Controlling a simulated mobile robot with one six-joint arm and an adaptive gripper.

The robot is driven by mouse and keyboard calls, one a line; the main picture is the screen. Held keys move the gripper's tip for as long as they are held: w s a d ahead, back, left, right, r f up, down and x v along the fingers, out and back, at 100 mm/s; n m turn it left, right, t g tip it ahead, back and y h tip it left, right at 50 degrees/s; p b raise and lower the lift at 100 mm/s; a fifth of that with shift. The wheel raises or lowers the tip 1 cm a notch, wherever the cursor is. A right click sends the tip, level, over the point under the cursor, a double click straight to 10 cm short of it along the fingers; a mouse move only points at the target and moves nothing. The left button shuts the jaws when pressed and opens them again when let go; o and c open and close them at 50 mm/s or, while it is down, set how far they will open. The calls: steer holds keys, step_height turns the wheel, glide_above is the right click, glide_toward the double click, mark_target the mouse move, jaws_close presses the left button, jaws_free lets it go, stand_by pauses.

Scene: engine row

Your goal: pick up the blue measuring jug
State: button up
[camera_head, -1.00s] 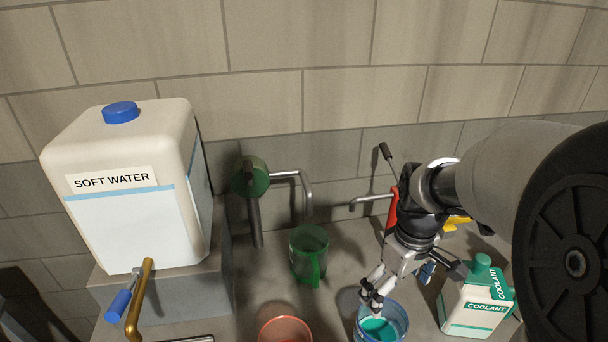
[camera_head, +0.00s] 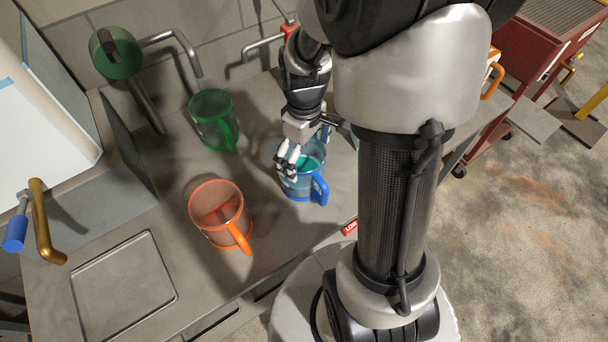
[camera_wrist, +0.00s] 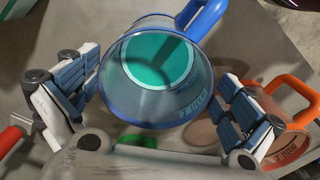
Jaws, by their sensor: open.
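The blue measuring jug (camera_head: 305,180) stands on the grey bench, see-through, with teal liquid inside and its blue handle toward the front right. My gripper (camera_head: 290,160) is at the jug's rim from above and behind, partly covering its back left side. In the wrist view the jug (camera_wrist: 155,75) lies between my two open finger pads, its handle at the top. A gap shows on the right between pad and jug; the left pad is close to the wall, and I cannot tell whether it touches. My gripper also shows in the wrist view (camera_wrist: 155,98).
An orange jug (camera_head: 220,212) stands to the left of the blue jug, and a green jug (camera_head: 212,118) behind it. A recessed tray (camera_head: 125,285) is at the bench's left front. Pipes and a green pump (camera_head: 115,52) are at the wall. A red cabinet (camera_head: 540,45) stands at the right.

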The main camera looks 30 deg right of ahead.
step_height(320, 180, down, 5)
steer(key=shift+d+r+b, duration=0.1)
steer(key=shift+d+b, duration=0.05)
steer(key=shift+b, duration=0.9)
steer(key=shift+r, duration=0.1)
steer(key=shift+c, duration=0.4)
steer(key=c, duration=1.3)
